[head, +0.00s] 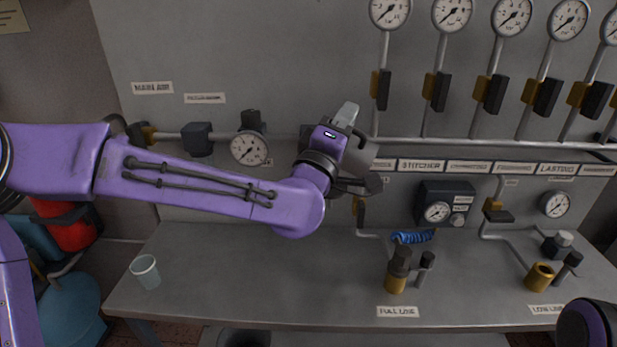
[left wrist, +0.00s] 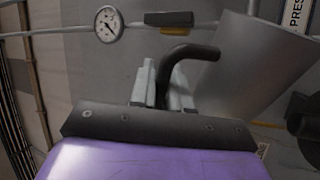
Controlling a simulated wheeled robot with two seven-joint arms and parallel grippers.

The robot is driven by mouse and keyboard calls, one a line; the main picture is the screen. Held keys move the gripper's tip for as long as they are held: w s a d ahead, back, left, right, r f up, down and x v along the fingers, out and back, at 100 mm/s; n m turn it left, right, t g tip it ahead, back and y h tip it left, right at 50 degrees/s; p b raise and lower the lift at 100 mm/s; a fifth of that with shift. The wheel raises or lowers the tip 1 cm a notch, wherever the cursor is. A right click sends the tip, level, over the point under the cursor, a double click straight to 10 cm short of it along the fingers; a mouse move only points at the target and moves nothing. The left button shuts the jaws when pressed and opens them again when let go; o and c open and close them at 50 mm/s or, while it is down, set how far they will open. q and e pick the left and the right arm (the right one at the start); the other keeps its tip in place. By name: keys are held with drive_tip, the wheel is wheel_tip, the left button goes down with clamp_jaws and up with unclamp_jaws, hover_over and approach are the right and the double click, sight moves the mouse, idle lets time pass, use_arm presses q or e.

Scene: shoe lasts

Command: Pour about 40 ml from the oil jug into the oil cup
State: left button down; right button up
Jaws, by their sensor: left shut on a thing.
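My left gripper (head: 345,140) is held up above the back of the bench. In the left wrist view, its fingers (left wrist: 162,88) are shut on the black handle (left wrist: 188,53) of a grey jug (left wrist: 240,75), which fills the right of that view. In the head view the jug (head: 360,157) is mostly hidden behind my gripper; its tilt and contents cannot be told. My right gripper is not in view.
A brass and black fitting (head: 396,275) stands behind the "FULL LINE" label (head: 397,312). Gauges (head: 452,12), pipes and a regulator box (head: 444,203) line the back panel. The bench (head: 260,285) is clear between the pale cup and the fitting.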

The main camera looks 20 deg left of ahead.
use_arm(q)
drive_tip(key=shift+a, duration=0.1)
idle(0.7)
drive_tip(key=d+m+h, duration=0.1)
drive_tip(key=m, duration=0.1)
drive_tip(key=d+m+p, duration=0.1)
drive_tip(key=m, duration=0.1)
drive_tip(key=shift+g+h, duration=0.3)
drive_tip(key=shift+h, duration=0.1)
drive_tip(key=shift+d+r+m+g+h+p, duration=0.3)
drive_tip(key=shift+r+m+p, duration=0.3)
drive_tip(key=shift+m+p, duration=0.4)
drive_tip(key=shift+s+d+f+b, duration=0.1)
drive_tip(key=shift+d+f+b, duration=0.05)
drive_tip(key=shift+f+b, duration=0.2)
drive_tip(key=shift+s, duration=0.1)
drive_tip(key=shift+w+a, duration=0.2)
drive_tip(key=shift+s+d, duration=0.1)
drive_tip(key=shift+d, duration=0.05)
